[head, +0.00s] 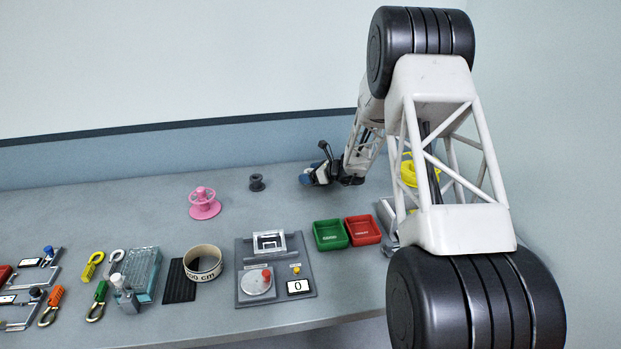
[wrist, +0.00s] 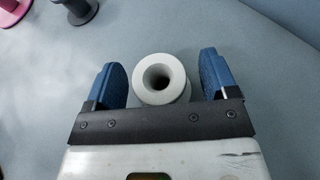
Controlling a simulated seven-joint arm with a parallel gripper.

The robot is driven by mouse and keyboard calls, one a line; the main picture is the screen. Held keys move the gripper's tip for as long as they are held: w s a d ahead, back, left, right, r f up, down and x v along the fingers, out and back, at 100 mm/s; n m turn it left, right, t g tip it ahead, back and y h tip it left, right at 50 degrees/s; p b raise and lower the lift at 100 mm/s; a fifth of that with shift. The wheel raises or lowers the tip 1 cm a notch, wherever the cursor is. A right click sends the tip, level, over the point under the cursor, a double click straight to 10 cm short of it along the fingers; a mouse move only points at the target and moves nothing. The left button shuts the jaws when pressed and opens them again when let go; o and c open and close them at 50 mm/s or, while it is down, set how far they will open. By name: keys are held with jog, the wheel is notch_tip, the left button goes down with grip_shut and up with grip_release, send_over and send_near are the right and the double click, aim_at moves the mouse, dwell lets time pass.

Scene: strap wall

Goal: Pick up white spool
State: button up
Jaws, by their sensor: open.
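The white spool (wrist: 160,78) stands upright on the table in the wrist view, its hollow top facing the camera. My gripper (wrist: 163,75) is open, with one blue finger to the left of the spool and one to the right. The spool lies between the fingers with a gap on each side, and its near edge is partly hidden by the dark gripper bar. In the head view my gripper (head: 318,174) is low over the back of the table, and the white spool is hard to tell apart from it there.
A dark grey spool (head: 257,182) and a pink spool (head: 204,203) stand to the left of my gripper. A green tray (head: 331,234), a red tray (head: 363,230) and a grey panel (head: 275,292) lie nearer the front. A yellow object (head: 409,172) shows behind my arm. Several clips lie at far left.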

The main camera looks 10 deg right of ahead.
jog(key=shift+c, duration=0.4)
jog(key=c, duration=0.9)
jog(key=shift+r, duration=0.1)
jog(key=shift+r, duration=0.85)
jog(key=shift+s+r, duration=0.15)
jog(key=shift+r, duration=0.8)
jog(key=s, duration=1)
jog(key=s+r, duration=0.1)
jog(key=s, duration=0.4)
jog(key=shift+s+a+r, duration=0.1)
jog(key=shift+s, duration=0.25)
